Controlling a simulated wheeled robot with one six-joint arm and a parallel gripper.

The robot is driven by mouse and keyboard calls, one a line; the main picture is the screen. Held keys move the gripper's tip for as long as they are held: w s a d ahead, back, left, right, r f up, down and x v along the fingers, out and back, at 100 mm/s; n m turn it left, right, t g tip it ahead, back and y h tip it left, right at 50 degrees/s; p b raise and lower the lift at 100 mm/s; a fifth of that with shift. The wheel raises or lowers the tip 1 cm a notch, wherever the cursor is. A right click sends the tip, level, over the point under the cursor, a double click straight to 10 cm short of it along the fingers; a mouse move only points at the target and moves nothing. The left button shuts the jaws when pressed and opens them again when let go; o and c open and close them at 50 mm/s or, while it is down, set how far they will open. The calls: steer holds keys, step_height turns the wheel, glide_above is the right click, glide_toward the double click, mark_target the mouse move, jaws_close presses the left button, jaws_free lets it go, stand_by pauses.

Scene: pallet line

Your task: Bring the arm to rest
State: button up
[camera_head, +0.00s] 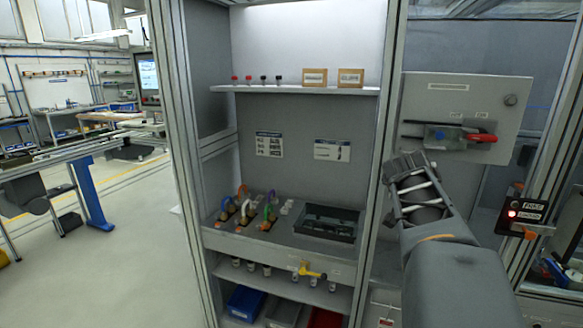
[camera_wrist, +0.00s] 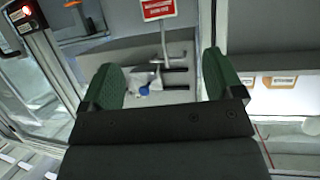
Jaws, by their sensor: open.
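My arm rises from the lower right of the head view, and my gripper (camera_head: 408,172) is at its upper end, in front of the frame post beside the cabinet. In the wrist view my gripper (camera_wrist: 160,85) shows two green-padded fingers spread well apart. Nothing is between them. The fingertips are hard to make out in the head view. The gripper appears apart from the grey panel box to its right.
A grey box (camera_head: 475,95) with a red-handled switch (camera_head: 480,138) is right of my gripper. A small lit control box (camera_head: 522,213) stands farther right. The cabinet on the left has an upper shelf (camera_head: 290,89) and a black tray (camera_head: 326,222). Open floor lies far left.

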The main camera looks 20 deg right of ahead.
step_height(320, 180, down, 7)
steer(key=s+a+n+g+y, duration=0.1)
steer(key=s+a+g+y, duration=0.1)
steer(key=s+a+f+n+g+y, duration=0.1)
steer(key=s+a+f+n+y, duration=0.1)
steer(key=a+f, duration=0.3)
steer(key=s+a+f+n+y, duration=0.3)
steer(key=a+f, duration=0.3)
steer(key=a, duration=0.8)
steer(key=s+a+f+n+g+y, duration=0.1)
steer(key=s+a+f+n+y, duration=0.1)
steer(key=a, duration=0.8)
step_height(320, 180, down, 3)
steer(key=shift+s+f+n+g+y, duration=0.2)
steer(key=shift+s+n+g+y, duration=0.15)
steer(key=shift+n+y, duration=0.5)
